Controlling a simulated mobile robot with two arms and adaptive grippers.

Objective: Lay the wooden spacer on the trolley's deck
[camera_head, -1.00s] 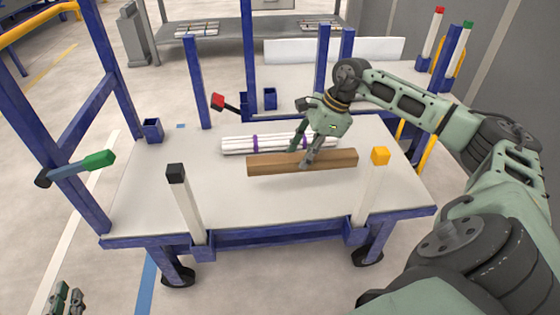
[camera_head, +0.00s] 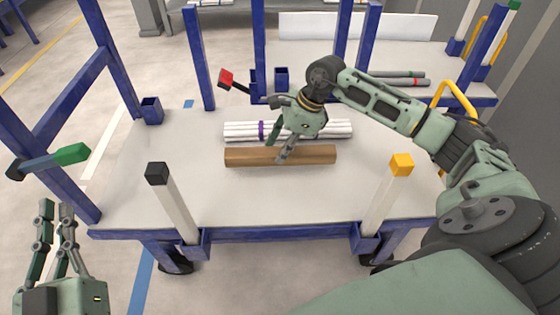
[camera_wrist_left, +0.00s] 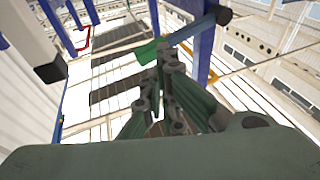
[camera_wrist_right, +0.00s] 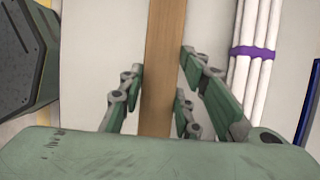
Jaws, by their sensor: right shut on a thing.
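The wooden spacer (camera_head: 250,156) is a long brown bar, level above or on the trolley's pale deck (camera_head: 180,135), in front of a white pipe bundle. Whether it touches the deck is hard to tell. My right gripper (camera_head: 279,150) reaches down and is shut on the spacer near its middle. In the right wrist view the spacer (camera_wrist_right: 160,60) runs between the fingers. My left gripper (camera_head: 56,207) is off the trolley's left side, fingers pointing up and empty. Its fingers also show in the left wrist view (camera_wrist_left: 168,60), where their opening is unclear.
The white pipe bundle (camera_head: 240,131) with purple bands lies just behind the spacer. Posts with black (camera_head: 157,173) and yellow (camera_head: 402,164) caps stand at the front edge. A green-tipped arm (camera_head: 70,154) juts out at the left. The deck's left part is clear.

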